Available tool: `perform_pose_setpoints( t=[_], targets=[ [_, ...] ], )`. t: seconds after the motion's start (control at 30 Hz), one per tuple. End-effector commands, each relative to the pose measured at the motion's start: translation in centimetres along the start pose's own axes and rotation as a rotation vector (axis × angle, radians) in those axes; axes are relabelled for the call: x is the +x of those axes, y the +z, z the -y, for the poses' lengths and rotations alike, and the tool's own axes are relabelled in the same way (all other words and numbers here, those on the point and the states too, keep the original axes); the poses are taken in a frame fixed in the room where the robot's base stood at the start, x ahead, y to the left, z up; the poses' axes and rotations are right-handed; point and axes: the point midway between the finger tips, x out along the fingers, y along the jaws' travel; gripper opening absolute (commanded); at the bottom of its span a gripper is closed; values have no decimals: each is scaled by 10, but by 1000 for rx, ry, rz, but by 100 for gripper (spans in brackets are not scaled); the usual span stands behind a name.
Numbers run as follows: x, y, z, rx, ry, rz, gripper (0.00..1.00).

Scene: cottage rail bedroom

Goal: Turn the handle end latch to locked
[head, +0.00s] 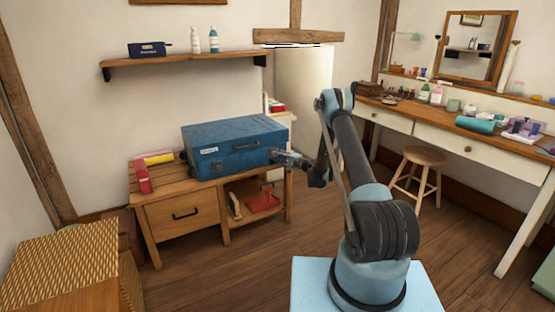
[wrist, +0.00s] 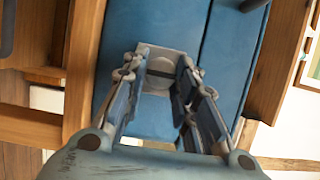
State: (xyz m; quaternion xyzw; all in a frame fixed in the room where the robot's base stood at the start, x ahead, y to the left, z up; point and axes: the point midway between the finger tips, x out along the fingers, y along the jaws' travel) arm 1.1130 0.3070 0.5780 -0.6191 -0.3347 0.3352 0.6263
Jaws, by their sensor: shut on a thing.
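A blue hard case (head: 225,150) lies flat on a wooden bench, its lid closed. In the head view my gripper (head: 278,156) reaches the case's right end, and the arm hides part of that end. In the wrist view the latch (wrist: 160,62) is a grey metal plate with a round, slotted turning piece on the blue case end (wrist: 228,55). My gripper (wrist: 163,72) has one finger on each side of the latch and is shut on it. The fingers partly cover the plate, so I cannot tell the exact turn of the latch.
The wooden bench (head: 187,220) has a drawer and an open shelf holding a red tray (head: 263,203). Red and yellow items (head: 143,177) lie left of the case. A stool (head: 417,170) stands by the right desk. Floor in front is clear.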

Motion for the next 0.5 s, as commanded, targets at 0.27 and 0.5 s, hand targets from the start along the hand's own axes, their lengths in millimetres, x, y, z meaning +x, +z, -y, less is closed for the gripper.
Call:
perform_pose_setpoints(
  t=[0.27,0.5],
  targets=[
    [-2,-4,-2,4,0,-7,3],
    [-2,-3,-2,3,0,-6,47]
  ],
)
